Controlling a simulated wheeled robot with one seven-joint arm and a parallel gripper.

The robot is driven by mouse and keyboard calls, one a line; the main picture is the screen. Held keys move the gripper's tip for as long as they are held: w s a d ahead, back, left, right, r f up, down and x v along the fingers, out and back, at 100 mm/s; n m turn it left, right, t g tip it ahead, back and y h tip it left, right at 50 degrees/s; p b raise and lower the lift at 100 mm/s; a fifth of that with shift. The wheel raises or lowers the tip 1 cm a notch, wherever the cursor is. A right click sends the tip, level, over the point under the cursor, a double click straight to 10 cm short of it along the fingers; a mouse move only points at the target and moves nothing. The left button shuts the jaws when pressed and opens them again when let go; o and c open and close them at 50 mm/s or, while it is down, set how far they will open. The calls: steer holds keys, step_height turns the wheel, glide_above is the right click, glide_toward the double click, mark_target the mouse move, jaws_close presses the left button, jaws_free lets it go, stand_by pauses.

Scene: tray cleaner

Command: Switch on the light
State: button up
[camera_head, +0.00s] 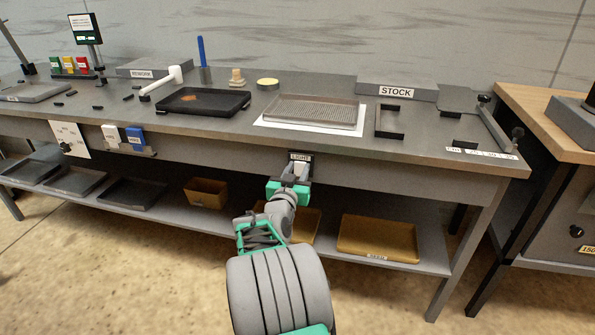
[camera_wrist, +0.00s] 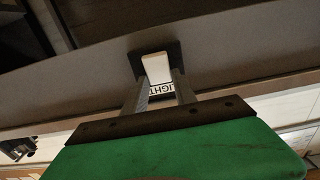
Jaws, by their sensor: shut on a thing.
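The light switch (camera_wrist: 156,69) is a pale lever on a dark plate on the bench's front panel, with a "LIGHT" label (camera_wrist: 161,90) beside it. In the head view the "LIGHT" label (camera_head: 300,157) shows under the bench top's front edge, just beyond my gripper. My gripper (camera_head: 298,170) reaches up to this spot from the front. In the wrist view my gripper (camera_wrist: 160,82) has its two grey fingers on either side of the pale lever, shut on it. The head view mostly hides the lever behind my gripper.
The grey bench top (camera_head: 230,122) carries a black tray (camera_head: 185,112) and a mesh tray (camera_head: 325,124) above the switch. A lower shelf (camera_head: 385,257) holds several bins below my arm. A wooden-topped bench (camera_head: 550,115) stands at the right. Floor in front is clear.

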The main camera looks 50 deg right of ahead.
jaws_close()
steer(key=shift+f, duration=0.1)
steer(key=f+b, duration=0.1)
steer(key=b, duration=0.4)
steer(key=shift+f+h, duration=0.15)
steer(key=shift+h, duration=0.25)
steer(key=h+b, duration=0.1)
steer(key=b, duration=0.3)
steer(key=t+b, duration=0.1)
steer(key=b, duration=0.3)
steer(key=shift+s+f+h, duration=0.1)
steer(key=shift+f+h, duration=0.15)
steer(key=shift+h, duration=0.15)
steer(key=shift+a+r+h+b, duration=0.15)
steer(key=shift+h+b, duration=0.15)
steer(key=shift+b, duration=0.9)
steer(key=shift+r+t, duration=0.3)
